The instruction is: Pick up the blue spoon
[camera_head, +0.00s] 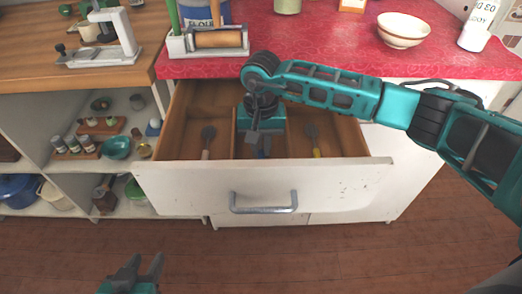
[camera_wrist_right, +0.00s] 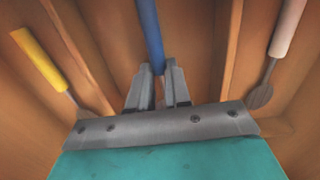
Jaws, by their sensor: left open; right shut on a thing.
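The blue spoon (camera_wrist_right: 149,30) lies in the middle compartment of the open drawer (camera_head: 330,182); its blue handle runs up between my fingers in the right wrist view. My right gripper (camera_wrist_right: 158,85) is shut on this handle, inside the drawer. In the head view my right gripper (camera_head: 258,140) and wrist hide most of the spoon. The spoon's far end is hidden by the gripper. My left gripper (camera_head: 140,264) is open and empty, low in front of the cabinet and away from the drawer.
A pale-handled utensil (camera_head: 207,141) lies in the left compartment and a yellow-handled one (camera_head: 313,141) in the right. Wooden dividers (camera_wrist_right: 227,50) stand close on both sides. On the red counter (camera_head: 330,42) above are a bowl (camera_head: 402,34) and a rolling pin (camera_head: 218,39).

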